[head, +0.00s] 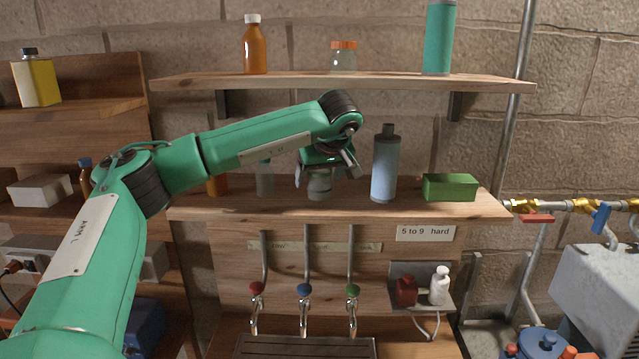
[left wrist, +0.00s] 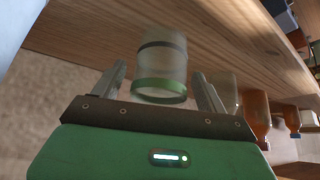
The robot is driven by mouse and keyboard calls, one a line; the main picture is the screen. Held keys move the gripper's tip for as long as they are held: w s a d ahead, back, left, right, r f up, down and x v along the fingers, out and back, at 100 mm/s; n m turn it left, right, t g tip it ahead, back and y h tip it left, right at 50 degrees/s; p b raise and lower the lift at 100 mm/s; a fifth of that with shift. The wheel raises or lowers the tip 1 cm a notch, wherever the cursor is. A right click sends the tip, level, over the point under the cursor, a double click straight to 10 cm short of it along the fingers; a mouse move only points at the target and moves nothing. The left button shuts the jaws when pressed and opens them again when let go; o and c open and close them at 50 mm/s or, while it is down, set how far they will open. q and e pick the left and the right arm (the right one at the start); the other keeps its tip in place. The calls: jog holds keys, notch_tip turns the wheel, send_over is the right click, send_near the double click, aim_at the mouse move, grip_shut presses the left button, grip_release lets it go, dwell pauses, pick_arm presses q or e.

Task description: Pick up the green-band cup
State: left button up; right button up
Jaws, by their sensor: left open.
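The green-band cup (left wrist: 162,62) is clear, with a green band at one end and a dark band at the other. In the head view the cup (head: 319,188) stands on the lower shelf, partly covered by my gripper. My left gripper (head: 328,172) is open just above and around the cup's upper part. In the left wrist view the fingers of my left gripper (left wrist: 158,80) lie on either side of the cup, with gaps visible. Whether either finger touches it, I cannot tell. My right gripper is not in view.
On the lower shelf (head: 450,207), a blue-grey bottle (head: 384,168) stands close right of my gripper, with a green box (head: 450,187) beyond. A clear container (head: 264,180) and an amber bottle (head: 217,186) stand left. The upper shelf (head: 300,82) runs overhead. Several taps hang below.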

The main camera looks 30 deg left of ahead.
pick_arm(q)
jog(key=c, duration=1)
jog(key=shift+c, duration=0.2)
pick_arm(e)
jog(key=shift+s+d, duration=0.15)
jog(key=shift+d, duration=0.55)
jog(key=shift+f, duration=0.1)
